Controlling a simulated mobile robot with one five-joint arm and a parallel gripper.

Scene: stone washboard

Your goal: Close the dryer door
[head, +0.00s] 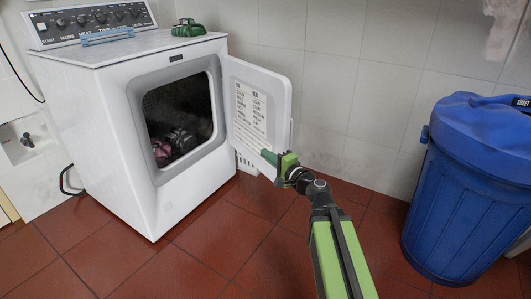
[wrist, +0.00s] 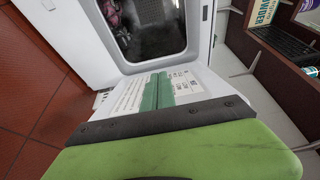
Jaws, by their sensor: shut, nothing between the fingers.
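The white dryer (head: 90,130) stands at the left in the head view. Its door (head: 255,105) is swung wide open to the right, with a printed label on its inner face. The drum opening (head: 180,120) shows dark, with some cloth inside. My gripper (head: 270,158) is shut and empty at the lower right part of the door, by its inner face. I cannot tell whether it touches the door. In the wrist view, the green fingers (wrist: 157,92) are together in front of the door's label (wrist: 130,96), and the drum opening (wrist: 150,25) shows beyond.
A blue bin (head: 465,190) with a blue cover stands at the right. Clothes (head: 178,145) lie inside the drum. A green object (head: 188,27) sits on the dryer top. A tiled wall (head: 345,80) is behind the door. The red tiled floor (head: 205,255) is clear in front of the dryer.

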